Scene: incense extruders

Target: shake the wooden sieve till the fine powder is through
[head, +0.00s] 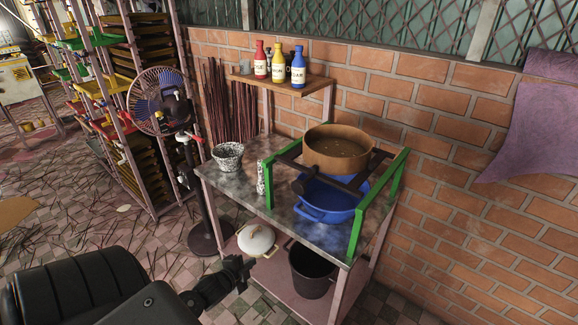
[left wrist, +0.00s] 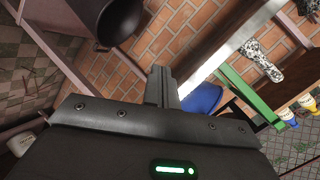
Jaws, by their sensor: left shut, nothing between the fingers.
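The round wooden sieve (head: 338,141) sits on dark rails (head: 289,152) across a green frame (head: 355,228), on a grey table. Its inside looks brown with a few pale specks; I cannot tell how much powder is in it. A blue basin (head: 325,214) stands below it, and its side also shows in the left wrist view (left wrist: 203,99). My left gripper (head: 244,266) is shut and empty, low in front of the table, well apart from the sieve. Its fingers show closed in the left wrist view (left wrist: 160,88). My right gripper is not in view.
A speckled bowl (head: 228,156) and a small speckled scoop (head: 261,178) stand left on the table (head: 240,180). Several bottles (head: 278,66) stand on a back shelf. A black bucket (head: 312,272) and white pot (head: 256,240) sit on the lower shelf. A fan (head: 160,97) stands left.

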